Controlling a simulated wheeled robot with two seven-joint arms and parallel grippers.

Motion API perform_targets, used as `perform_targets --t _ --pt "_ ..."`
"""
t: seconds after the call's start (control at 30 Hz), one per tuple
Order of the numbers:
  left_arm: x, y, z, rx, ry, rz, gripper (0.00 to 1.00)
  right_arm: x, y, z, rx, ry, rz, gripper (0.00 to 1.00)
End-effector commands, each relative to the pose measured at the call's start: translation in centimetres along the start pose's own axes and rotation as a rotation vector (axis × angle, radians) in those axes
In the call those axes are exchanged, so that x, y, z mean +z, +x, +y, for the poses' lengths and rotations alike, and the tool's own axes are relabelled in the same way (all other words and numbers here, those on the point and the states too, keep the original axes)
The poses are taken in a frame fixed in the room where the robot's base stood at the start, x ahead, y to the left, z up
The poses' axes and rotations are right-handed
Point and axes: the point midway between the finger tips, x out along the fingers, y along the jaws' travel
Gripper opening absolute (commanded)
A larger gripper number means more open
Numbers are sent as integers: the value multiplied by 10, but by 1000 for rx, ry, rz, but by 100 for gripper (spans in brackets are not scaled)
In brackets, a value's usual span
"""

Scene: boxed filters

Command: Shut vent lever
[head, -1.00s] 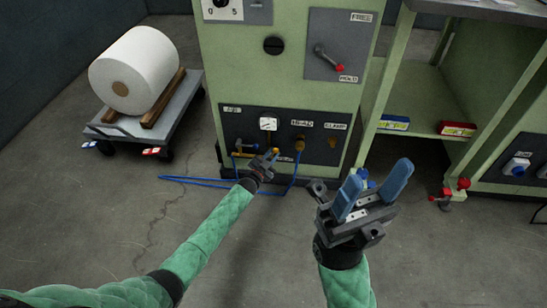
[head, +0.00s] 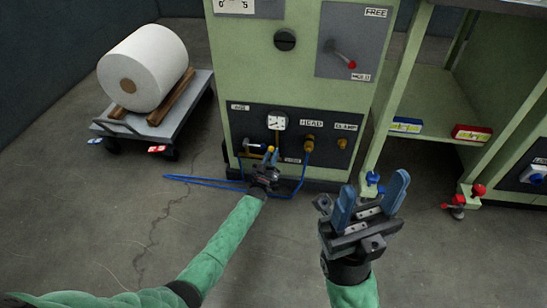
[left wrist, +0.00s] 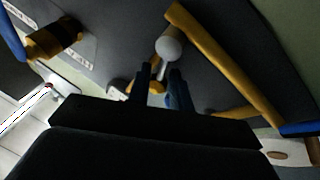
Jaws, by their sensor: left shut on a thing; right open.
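A brass fitting (head: 308,145) with a blue hose (head: 205,180) is right of the lever; the hose loops on the floor. A yellow bar (left wrist: 220,65) crosses the wrist view. A trolley (head: 185,115) with a white roll stands left. A red-handled lever (head: 345,58) is higher up.

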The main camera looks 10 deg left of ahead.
Motion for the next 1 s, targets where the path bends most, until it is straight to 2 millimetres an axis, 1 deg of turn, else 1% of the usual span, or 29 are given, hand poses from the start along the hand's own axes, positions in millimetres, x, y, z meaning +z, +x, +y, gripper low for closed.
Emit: perform_targets --t 0.03,0.33,0.9,0.93,1.0 --pt "2 -2 -2 -10 -27 10 0 0 -3 0 -3 -1 -1 55" --pt "2 -4 -7 -45 -135 47 0 1 -9 -2 -20 -3 -7 55" --pt "1 -4 -8 -54 -162 57 0 1 -10 -2 -10 -6 -10 55" --pt "1 -4 -8 -54 -162 57 25 1 -10 -2 -8 -7 -10 55" --pt "1 -4 -8 -54 -161 57 39 1 -10 -2 -6 -7 -8 55"
